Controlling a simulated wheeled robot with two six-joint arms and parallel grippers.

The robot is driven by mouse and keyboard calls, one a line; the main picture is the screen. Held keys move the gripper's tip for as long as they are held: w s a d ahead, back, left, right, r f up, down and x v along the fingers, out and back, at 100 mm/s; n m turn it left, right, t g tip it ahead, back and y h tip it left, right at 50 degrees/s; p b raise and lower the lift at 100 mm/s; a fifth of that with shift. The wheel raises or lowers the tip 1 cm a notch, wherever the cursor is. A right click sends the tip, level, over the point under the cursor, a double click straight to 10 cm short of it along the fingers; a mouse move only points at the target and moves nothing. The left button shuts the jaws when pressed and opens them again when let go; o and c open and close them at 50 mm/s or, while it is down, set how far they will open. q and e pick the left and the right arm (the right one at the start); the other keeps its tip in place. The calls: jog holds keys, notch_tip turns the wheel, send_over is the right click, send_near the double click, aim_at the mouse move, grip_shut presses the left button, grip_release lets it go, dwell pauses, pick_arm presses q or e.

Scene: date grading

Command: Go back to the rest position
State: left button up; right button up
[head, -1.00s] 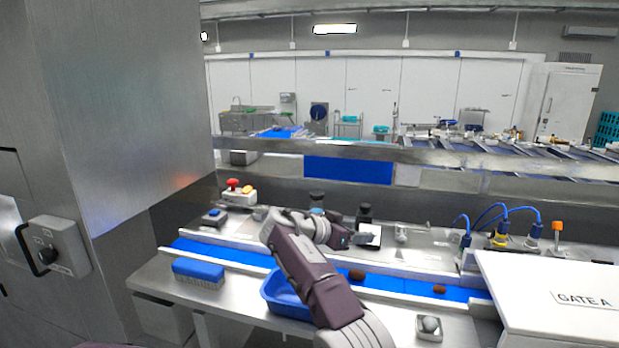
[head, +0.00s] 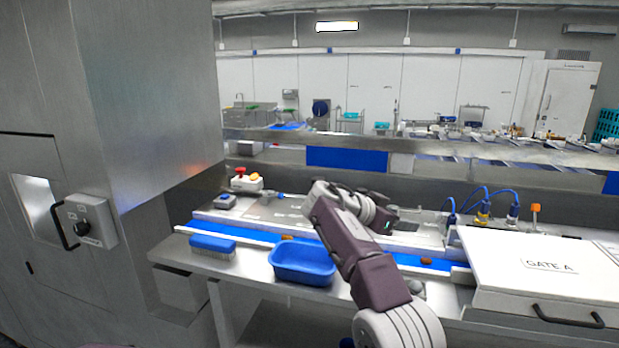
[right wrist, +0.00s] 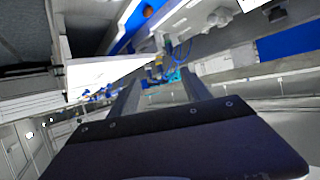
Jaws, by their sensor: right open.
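My right arm (head: 358,255) comes in from the lower right in the head view, bent over the conveyor, with its wrist above the back of the bench. In the right wrist view my right gripper (right wrist: 160,84) is open, with its two fingers apart and nothing seen between them. The fingertips are hard to make out in the head view. My left gripper is not in view. Brown dates lie on the blue belt (head: 262,233): one date (head: 287,237) behind the blue tray, another date (head: 427,261) near the white gate box.
A blue tray (head: 303,275) and a blue brush (head: 212,246) stand at the bench's front. The white GATE A box (head: 540,262) stands right. A red button box (head: 242,179) is at the back left. A steel cabinet (head: 150,100) rises at left.

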jog(key=s+d+f+n+g+y, duration=0.2)
jog(key=s+d+f+y, duration=0.1)
jog(key=s+f, duration=0.5)
jog(key=s+d+f+n+g+y, duration=0.2)
jog(key=s+d+f+n, duration=0.1)
jog(key=s+f, duration=0.4)
jog(key=s+a+f+n+y, duration=0.3)
jog(key=s+a+f, duration=0.1)
jog(key=s+f, duration=0.4)
jog(key=s+a+f+n+g+y, duration=0.1)
jog(key=s+a+f+n+y, duration=0.2)
jog(key=s+f, duration=0.5)
jog(key=s+a+n, duration=0.1)
jog(key=s+a, duration=0.1)
jog(key=shift+a+f+g+y+b, duration=0.3)
jog(key=shift+s, duration=0.25)
